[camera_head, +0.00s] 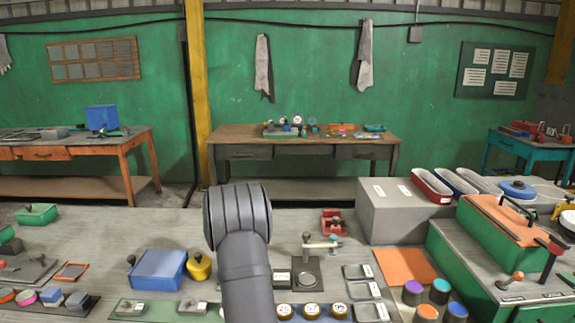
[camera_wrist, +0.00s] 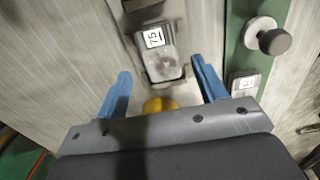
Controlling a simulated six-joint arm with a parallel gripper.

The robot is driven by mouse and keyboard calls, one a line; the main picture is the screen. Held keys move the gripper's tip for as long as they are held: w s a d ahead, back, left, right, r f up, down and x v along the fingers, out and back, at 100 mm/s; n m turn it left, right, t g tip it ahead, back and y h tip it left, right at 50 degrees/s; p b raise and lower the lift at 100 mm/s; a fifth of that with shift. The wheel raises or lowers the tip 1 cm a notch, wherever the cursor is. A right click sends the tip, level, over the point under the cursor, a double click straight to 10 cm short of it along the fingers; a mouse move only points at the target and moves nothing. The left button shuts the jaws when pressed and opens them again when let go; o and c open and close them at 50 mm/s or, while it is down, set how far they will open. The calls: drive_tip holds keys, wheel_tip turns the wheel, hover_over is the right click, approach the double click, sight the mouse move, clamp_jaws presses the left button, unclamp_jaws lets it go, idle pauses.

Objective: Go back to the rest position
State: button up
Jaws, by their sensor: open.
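My gripper (camera_wrist: 161,68) shows in the wrist view with its two blue fingers spread apart. A metal block (camera_wrist: 163,65) with a label that seems to read 75 shows between and beyond the fingertips. No contact with it is visible. A yellow rounded thing (camera_wrist: 160,105) shows between the fingers, partly hidden by the gripper body; I cannot tell whether it is touched. In the head view my dark grey arm rises over the middle of the bench (camera_head: 310,225), and the gripper itself is not visible there.
A blue box (camera_head: 158,268) and a yellow pot (camera_head: 199,267) stand left of my arm. A small stand (camera_head: 306,268) and metal trays (camera_head: 362,290) are on its right. A grey box (camera_head: 400,212) and a green cabinet (camera_head: 470,265) rise at the right.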

wheel_tip(320, 180, down, 3)
drive_tip(key=shift+f, duration=0.1)
wheel_tip(320, 180, up, 12)
wheel_tip(320, 180, down, 12)
drive_tip(key=shift+f, duration=0.2)
wheel_tip(320, 180, up, 4)
drive_tip(key=shift+r, duration=0.1)
drive_tip(key=s+d+r, duration=0.3)
drive_tip(key=d+r, duration=0.4)
drive_tip(key=d, duration=0.4)
drive_tip(key=s+a+f, duration=0.1)
drive_tip(key=s+a, duration=0.4)
drive_tip(key=a, duration=0.5)
drive_tip(key=s+a, duration=0.5)
drive_tip(key=a, duration=0.4)
drive_tip(key=a+f, duration=0.1)
drive_tip(key=a, duration=0.2)
drive_tip(key=a+f, duration=0.2)
drive_tip(key=a, duration=0.1)
drive_tip(key=s+a+f, duration=0.1)
drive_tip(key=a+f, duration=0.1)
drive_tip(key=a, duration=0.1)
drive_tip(key=shift+a+f, duration=0.15)
drive_tip(key=shift+a, duration=0.15)
